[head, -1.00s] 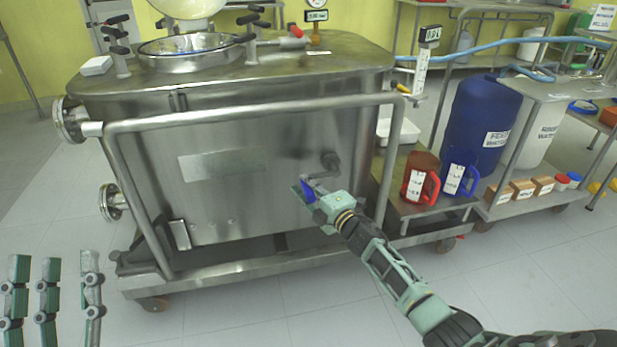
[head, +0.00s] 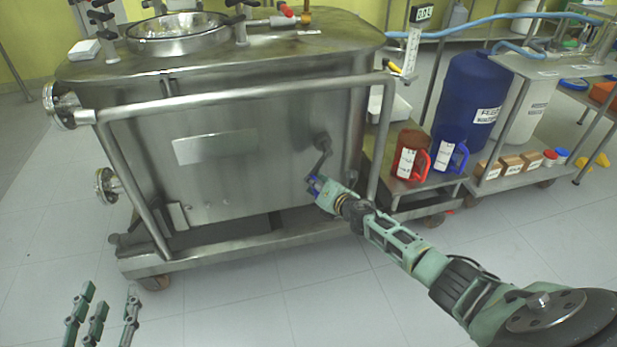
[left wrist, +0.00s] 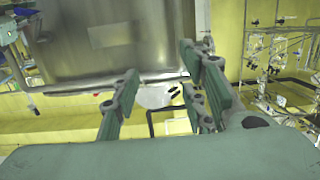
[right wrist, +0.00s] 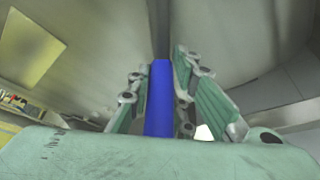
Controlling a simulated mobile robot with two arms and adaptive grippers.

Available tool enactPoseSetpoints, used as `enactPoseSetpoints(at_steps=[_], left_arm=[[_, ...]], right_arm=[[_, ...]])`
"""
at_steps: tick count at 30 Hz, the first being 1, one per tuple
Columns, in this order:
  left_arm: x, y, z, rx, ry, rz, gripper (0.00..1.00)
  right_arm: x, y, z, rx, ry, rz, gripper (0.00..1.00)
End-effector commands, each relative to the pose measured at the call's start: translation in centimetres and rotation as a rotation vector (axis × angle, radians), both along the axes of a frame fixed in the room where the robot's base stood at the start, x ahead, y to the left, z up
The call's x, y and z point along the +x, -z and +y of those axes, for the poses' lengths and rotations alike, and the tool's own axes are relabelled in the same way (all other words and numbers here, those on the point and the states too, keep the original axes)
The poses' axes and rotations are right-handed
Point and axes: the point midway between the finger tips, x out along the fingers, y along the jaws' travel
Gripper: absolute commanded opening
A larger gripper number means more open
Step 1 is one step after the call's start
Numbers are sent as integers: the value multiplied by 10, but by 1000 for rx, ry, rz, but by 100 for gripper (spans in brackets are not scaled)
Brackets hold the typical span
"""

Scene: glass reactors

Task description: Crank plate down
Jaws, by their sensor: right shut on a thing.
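A crank (head: 323,153) sits on the front wall of the steel tank (head: 240,185), towards its right side. Its arm hangs down and slightly left from the hub. My right gripper (head: 318,187) is shut on the crank's blue handle (right wrist: 160,98), which stands between the fingers in the right wrist view. A blank pale rectangular plate (head: 215,148) is fixed on the tank front; whether it is the task's plate I cannot tell. My left gripper (head: 108,303) is open and empty at the lower left; its fingers stand apart in the left wrist view (left wrist: 160,85).
A tubular rail (head: 240,102) runs across the tank front above the crank. A low cart to the right holds a red jug (head: 408,160) and a blue jug (head: 449,155). A blue drum (head: 473,100) stands beyond. The floor in front is clear.

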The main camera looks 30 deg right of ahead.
Motion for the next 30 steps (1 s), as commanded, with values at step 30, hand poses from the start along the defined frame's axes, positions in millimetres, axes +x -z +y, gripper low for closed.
enactPoseSetpoints(at_steps=[30], left_arm=[[-101, 125, 44, 174, -51, 758, 40]], right_arm=[[-14, 22, -45, -503, -4, 130, 0]])
